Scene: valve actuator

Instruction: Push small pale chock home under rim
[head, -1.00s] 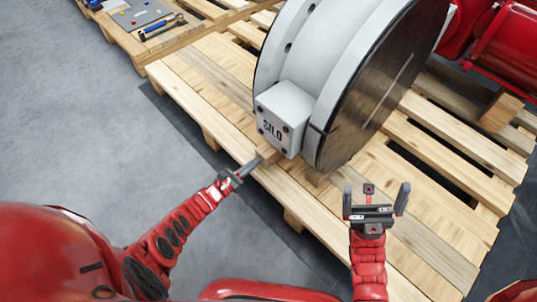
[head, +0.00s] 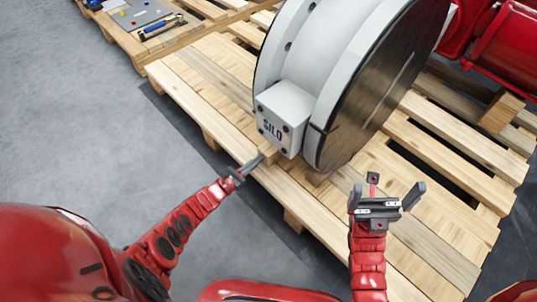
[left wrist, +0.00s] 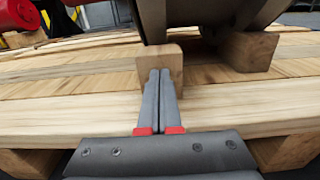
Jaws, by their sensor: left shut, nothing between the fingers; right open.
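The small pale chock (left wrist: 160,66) is a light wooden block on the pallet, at the lower edge of the big grey round body. In the head view the chock (head: 268,152) shows just beyond my left fingertips, below the box marked SILO. My left gripper (left wrist: 160,73) is shut and empty, its tips at the chock's near face and seeming to touch it. In the head view my left gripper (head: 258,160) reaches in from the left over the pallet edge. My right gripper (head: 387,197) is open and empty above the pallet's near right part.
The grey flanged body (head: 330,80) with a dark disc face stands on the pallet (head: 440,215). A second wooden block (left wrist: 248,52) sits under it to the right. Red machinery (head: 505,45) is at the far right. Another pallet at top left carries tools. Grey floor is clear at left.

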